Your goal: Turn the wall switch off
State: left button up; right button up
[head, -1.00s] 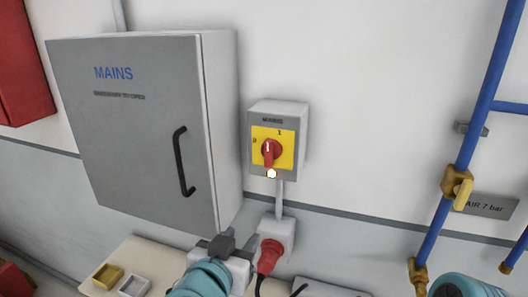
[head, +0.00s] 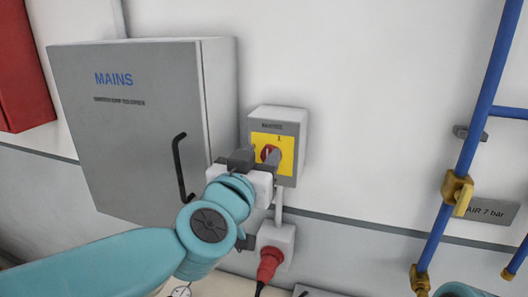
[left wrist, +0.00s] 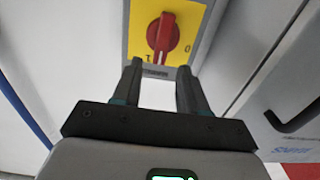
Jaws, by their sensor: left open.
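The wall switch is a grey box (head: 290,116) with a yellow plate (head: 287,158) and a red rotary knob (head: 267,152). In the left wrist view the knob (left wrist: 165,34) shows upside down, its handle roughly upright with one end near the mark 1; the 0 is at the right. My left gripper (head: 257,159) is open in front of the switch and partly covers the plate and knob. In the left wrist view its fingertips (left wrist: 160,66) are spread below the knob, with nothing between them. I see no clear contact. My right gripper is out of view.
The grey MAINS cabinet (head: 130,130) with a black handle (head: 180,168) is left of the switch. A socket with a red plug (head: 269,262) is below it. Blue pipes with a yellow valve (head: 457,190) run at the right. The wall between is clear.

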pick_arm(q)
jog(key=shift+x, duration=1)
jog(key=shift+w+d, duration=0.15)
jog(key=shift+w, duration=0.15)
jog(key=shift+s, duration=0.1)
grip_shut()
